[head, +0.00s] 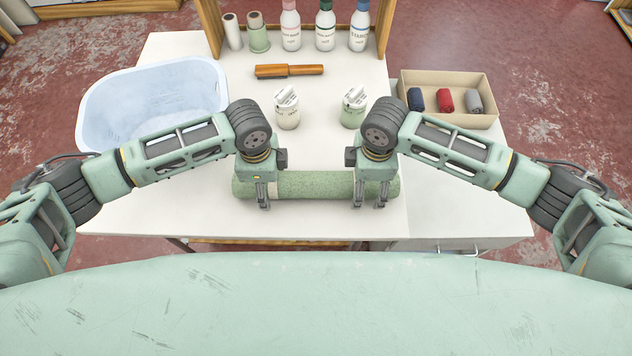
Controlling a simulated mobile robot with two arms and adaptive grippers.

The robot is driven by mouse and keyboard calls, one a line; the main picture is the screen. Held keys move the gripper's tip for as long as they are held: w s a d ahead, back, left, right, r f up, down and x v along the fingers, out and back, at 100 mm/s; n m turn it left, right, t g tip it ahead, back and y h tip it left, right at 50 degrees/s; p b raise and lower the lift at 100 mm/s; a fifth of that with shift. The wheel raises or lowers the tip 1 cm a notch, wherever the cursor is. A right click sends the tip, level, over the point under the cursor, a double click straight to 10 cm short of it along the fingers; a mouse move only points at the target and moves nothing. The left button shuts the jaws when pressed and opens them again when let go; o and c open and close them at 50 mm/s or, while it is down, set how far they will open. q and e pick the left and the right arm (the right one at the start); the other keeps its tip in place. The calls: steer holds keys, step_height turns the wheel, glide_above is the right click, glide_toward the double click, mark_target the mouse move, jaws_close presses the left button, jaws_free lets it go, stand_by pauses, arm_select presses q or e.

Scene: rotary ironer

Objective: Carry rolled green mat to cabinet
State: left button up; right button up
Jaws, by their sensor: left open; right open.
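The rolled green mat (311,186) lies crosswise near the front edge of the white table. My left gripper (264,206) is at the mat's left part, pointing down, with its fingers in front of the roll. My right gripper (370,205) is at the mat's right part in the same pose, its two fingers spread apart. Both grippers are open. Whether the fingers touch the mat cannot be told. The arms hide parts of the roll. The only cabinet-like thing is the white unit with a drawer handle (459,250) at the right front.
A pale blue basin (155,95) stands at the left. Two small labelled jars (287,112) (354,110) stand behind the mat, with a wooden-handled tool (289,71) further back. Several bottles (325,28) stand on a wooden shelf. A cardboard box (447,90) holds rolled cloths at the right.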

arm_select(q)
steer(key=shift+f, duration=0.2)
arm_select(e)
steer(key=shift+f, duration=0.2)
arm_select(q)
steer(key=c, duration=1.7)
arm_select(e)
steer(key=shift+r, duration=0.1)
steer(key=c, duration=1.7)
